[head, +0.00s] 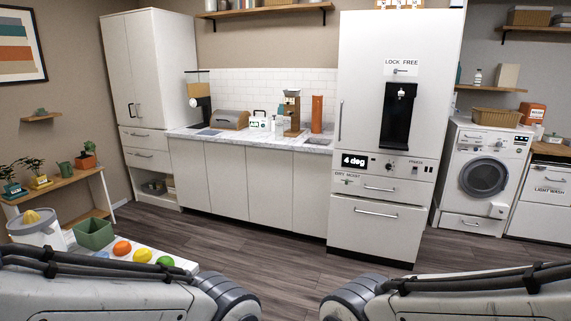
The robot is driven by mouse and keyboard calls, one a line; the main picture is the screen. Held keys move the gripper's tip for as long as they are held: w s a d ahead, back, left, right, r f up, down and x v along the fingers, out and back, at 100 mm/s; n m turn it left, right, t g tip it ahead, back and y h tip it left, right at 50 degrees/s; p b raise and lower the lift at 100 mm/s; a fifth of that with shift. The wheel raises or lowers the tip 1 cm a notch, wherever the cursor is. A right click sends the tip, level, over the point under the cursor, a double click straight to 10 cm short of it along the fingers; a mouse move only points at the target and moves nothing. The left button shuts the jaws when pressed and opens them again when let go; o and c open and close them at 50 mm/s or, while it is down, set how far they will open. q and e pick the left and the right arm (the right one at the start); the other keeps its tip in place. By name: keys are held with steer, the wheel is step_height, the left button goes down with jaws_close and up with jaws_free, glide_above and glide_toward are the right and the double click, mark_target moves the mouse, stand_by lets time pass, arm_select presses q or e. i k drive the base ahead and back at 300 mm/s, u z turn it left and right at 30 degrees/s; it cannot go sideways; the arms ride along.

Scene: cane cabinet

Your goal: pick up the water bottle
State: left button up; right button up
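A tall orange-brown cylinder (316,114), which looks like the water bottle, stands upright on the counter (266,139) beside the white fridge (395,135). I cannot make out its cap or any label. My two arms cross the bottom corners of the head view, well short of the counter. Neither gripper is in view, so I see nothing held.
A coffee maker (292,113) stands left of the cylinder, with a small white box (259,123) and a bread box (229,119) farther left. A low white table with a green bin (93,233) and coloured fruit is near left. Open wooden floor (262,262) lies ahead.

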mark_target(278, 123)
steer(key=i, duration=1.7)
steer(key=u, duration=0.15)
steer(key=i, duration=2.15)
steer(key=u, duration=0.25)
steer(key=i, duration=0.85)
steer(key=u, duration=0.1)
